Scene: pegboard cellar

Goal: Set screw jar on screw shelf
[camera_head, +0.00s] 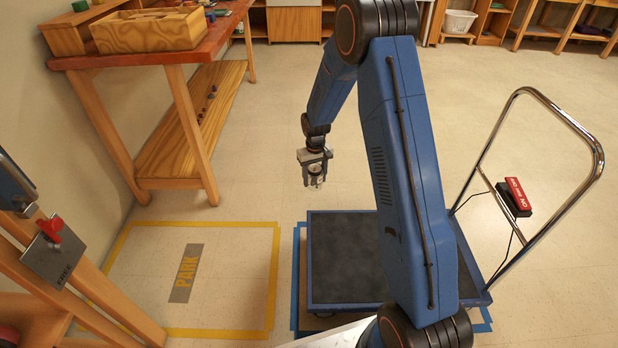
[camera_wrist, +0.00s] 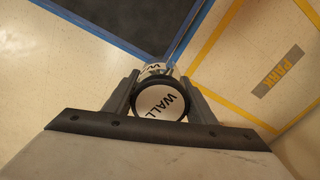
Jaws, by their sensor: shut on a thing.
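My gripper (camera_head: 316,168) is shut on a small jar (camera_head: 316,181) and holds it in the air, beyond the far edge of the blue cart. In the wrist view the jar's round white lid (camera_wrist: 158,104), lettered "WALL", sits between the two dark fingers of my gripper (camera_wrist: 157,93). Part of a label with a "W" shows on its clear side. I cannot tell what is inside the jar. No shelf that I can be sure is the screw shelf is in view.
A blue platform cart (camera_head: 342,255) with a chrome handle (camera_head: 598,160) and a red-topped box stands below my arm. A yellow-taped "PARK" square (camera_head: 187,273) lies left of it. A wooden workbench (camera_head: 150,45) with a lower shelf (camera_head: 190,130) stands upper left. Open floor lies beyond the cart.

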